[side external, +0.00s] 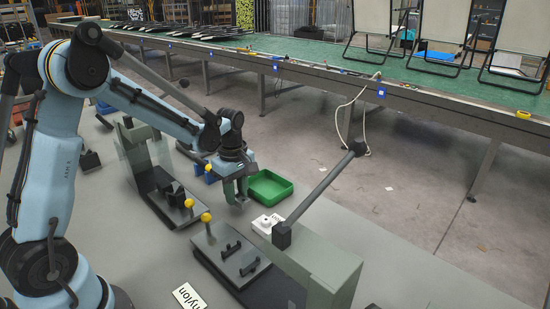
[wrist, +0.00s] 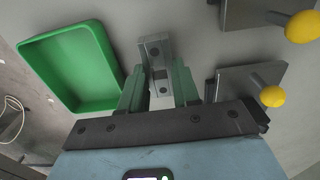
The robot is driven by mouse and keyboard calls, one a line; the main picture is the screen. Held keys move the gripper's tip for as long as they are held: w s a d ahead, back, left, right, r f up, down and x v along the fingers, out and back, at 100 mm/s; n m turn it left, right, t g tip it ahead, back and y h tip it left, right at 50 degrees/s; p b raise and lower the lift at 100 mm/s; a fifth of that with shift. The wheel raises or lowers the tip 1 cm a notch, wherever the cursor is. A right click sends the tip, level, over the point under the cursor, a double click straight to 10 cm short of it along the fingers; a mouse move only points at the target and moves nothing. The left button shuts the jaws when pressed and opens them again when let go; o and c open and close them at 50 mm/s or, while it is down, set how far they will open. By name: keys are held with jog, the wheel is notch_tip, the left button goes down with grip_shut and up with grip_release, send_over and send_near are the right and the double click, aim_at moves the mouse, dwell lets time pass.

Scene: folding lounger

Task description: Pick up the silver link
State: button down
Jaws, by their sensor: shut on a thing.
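The silver link (wrist: 156,50) shows in the wrist view as a flat grey metal piece with holes, standing out beyond my fingertips. My gripper (wrist: 159,80) has green fingers, one on each side of the link, and is shut on it. In the side view my gripper (side external: 238,192) points down beside the green tray, to its left. The link is too small or hidden to make out in the side view.
The green tray (side external: 270,187) looks empty; it also shows in the wrist view (wrist: 72,66). Dark fixtures with yellow knobs (side external: 207,217) stand nearby. A grey press with a lever (side external: 320,262) and a white box (side external: 267,223) are at the right. A long green-topped bench (side external: 300,50) runs behind.

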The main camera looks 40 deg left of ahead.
jog(key=shift+r, duration=1.9)
